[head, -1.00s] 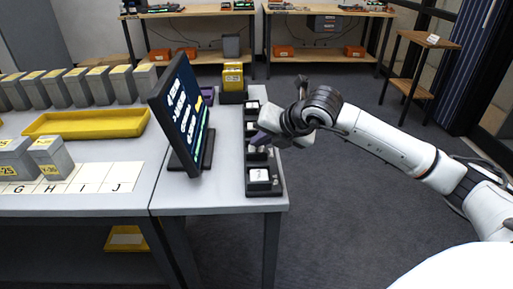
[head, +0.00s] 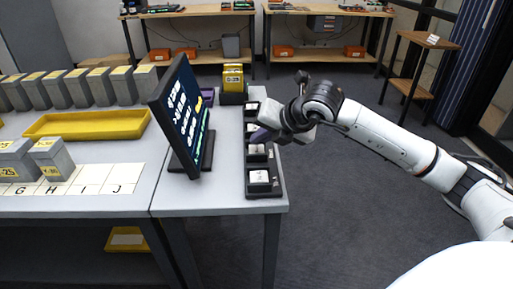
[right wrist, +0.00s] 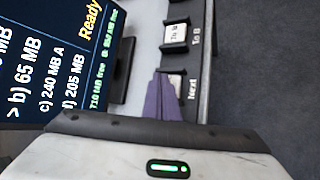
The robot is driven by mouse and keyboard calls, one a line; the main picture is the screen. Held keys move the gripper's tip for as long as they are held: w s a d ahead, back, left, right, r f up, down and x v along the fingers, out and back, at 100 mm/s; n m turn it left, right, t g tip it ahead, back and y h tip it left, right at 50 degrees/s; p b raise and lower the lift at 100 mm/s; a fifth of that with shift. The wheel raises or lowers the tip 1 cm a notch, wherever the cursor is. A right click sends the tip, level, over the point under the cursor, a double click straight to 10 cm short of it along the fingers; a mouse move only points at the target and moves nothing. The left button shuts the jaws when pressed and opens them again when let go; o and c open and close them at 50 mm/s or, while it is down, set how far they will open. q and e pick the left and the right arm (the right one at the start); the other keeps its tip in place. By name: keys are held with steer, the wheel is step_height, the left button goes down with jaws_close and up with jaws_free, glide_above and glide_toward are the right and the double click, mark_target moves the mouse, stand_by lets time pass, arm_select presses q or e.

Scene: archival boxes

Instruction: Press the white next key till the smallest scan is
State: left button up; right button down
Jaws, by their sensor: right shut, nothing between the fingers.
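The screen (head: 183,115) stands on the right table and faces the row of keys. In the right wrist view the screen (right wrist: 55,60) shows size lines, with a pointer at "b) 65 MB", others reading 240 MB and 205 MB, and "Ready". The white next key (right wrist: 180,77), labelled "Next", is partly hidden by my right gripper's fingertips (right wrist: 163,98). In the head view my right gripper (head: 260,135) is shut and empty over the row; I cannot tell whether it touches the key. My left gripper is not in view.
A "To B" key (right wrist: 174,33) sits beyond the next key. Two nearer keys, one (head: 257,151) and the nearest (head: 260,177), are uncovered. A yellow device (head: 233,78) stands behind the row. Grey boxes and a yellow tray (head: 88,124) are on the left table.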

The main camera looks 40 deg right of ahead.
mark_target(260, 151)
steer(key=shift+r+p, duration=0.35)
steer(key=shift+r, duration=0.3)
steer(key=shift+r+p, duration=1.05)
steer(key=shift+r, duration=0.85)
